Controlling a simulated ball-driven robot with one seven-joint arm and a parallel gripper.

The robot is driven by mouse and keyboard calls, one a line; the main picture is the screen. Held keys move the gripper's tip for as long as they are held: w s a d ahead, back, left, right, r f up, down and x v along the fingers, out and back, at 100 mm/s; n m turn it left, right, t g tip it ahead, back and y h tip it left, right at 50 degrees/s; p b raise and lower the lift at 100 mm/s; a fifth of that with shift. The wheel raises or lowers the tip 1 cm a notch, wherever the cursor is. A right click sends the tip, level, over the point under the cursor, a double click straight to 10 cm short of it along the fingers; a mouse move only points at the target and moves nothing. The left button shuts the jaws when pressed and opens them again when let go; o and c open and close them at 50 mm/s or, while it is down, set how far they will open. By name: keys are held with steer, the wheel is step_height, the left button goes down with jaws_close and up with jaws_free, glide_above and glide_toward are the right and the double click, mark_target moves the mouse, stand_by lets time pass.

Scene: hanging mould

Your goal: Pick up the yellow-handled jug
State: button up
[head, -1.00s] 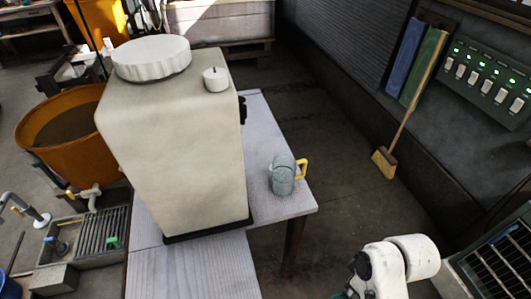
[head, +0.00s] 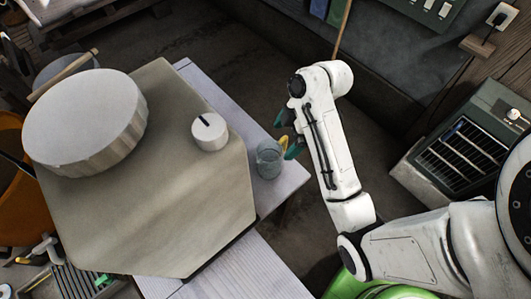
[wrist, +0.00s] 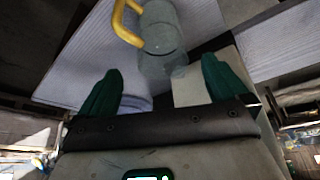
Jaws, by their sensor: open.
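The jug (head: 269,160) is a clear grey-blue vessel standing on the pale plank table (head: 287,193), right of the large cream tank. In the wrist view the jug (wrist: 162,38) appears just beyond the fingertips, between their lines, with its yellow handle (wrist: 124,24) on the left. My gripper (head: 289,133) has green fingers, is open and empty, and is close to the jug's right side in the head view. In the wrist view my gripper (wrist: 160,66) shows its fingers spread wide. I cannot tell whether a finger touches the jug. The handle is mostly hidden in the head view.
The cream tank (head: 160,205) with a wide round lid (head: 85,120) and a small cap (head: 210,131) stands close left of the jug. A dark wall and a grille-fronted box (head: 465,150) are at right. The floor behind the table looks clear.

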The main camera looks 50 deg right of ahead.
mark_target(279, 146)
steer(key=b+x, duration=0.2)
steer(key=x, duration=0.2)
steer(key=shift+a+f, duration=0.1)
steer(key=shift+f, duration=0.25)
steer(key=shift+p+x, duration=0.4)
steer(key=shift+x, duration=2.4)
steer(key=c, duration=0.9)
